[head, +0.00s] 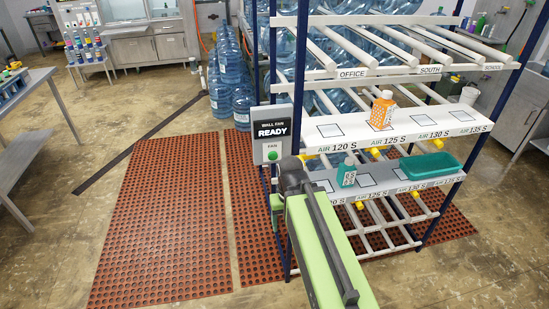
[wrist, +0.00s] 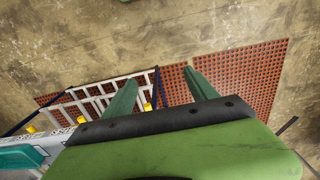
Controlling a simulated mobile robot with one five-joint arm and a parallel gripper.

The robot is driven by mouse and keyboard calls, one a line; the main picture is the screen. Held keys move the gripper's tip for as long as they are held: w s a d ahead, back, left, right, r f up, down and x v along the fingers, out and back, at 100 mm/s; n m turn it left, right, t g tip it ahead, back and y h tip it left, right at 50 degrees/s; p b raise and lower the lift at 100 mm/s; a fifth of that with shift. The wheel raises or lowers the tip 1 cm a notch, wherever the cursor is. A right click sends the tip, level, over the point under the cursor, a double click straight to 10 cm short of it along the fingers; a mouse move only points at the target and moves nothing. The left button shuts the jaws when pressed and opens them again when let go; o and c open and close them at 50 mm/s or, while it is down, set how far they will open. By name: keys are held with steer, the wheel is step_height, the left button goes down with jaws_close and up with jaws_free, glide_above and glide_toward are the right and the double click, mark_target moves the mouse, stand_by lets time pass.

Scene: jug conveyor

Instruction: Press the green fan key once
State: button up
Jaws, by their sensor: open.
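The green fan key (head: 272,155) is a round button on a grey box, under the label FAN. The box's dark display (head: 272,130) reads WALL FAN READY. The box is fixed at the left front post of the rack. The key does not show in the wrist view.
The rack holds large blue water jugs (head: 292,52). Its front shelves carry an orange-labelled bottle (head: 381,112), a teal bottle (head: 346,172) and a green tray (head: 430,165). A red perforated mat (head: 165,215) covers the floor at left. A metal table (head: 30,95) stands far left.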

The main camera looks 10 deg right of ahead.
jaws_close()
steer(key=shift+a, duration=0.1)
stand_by(1.3)
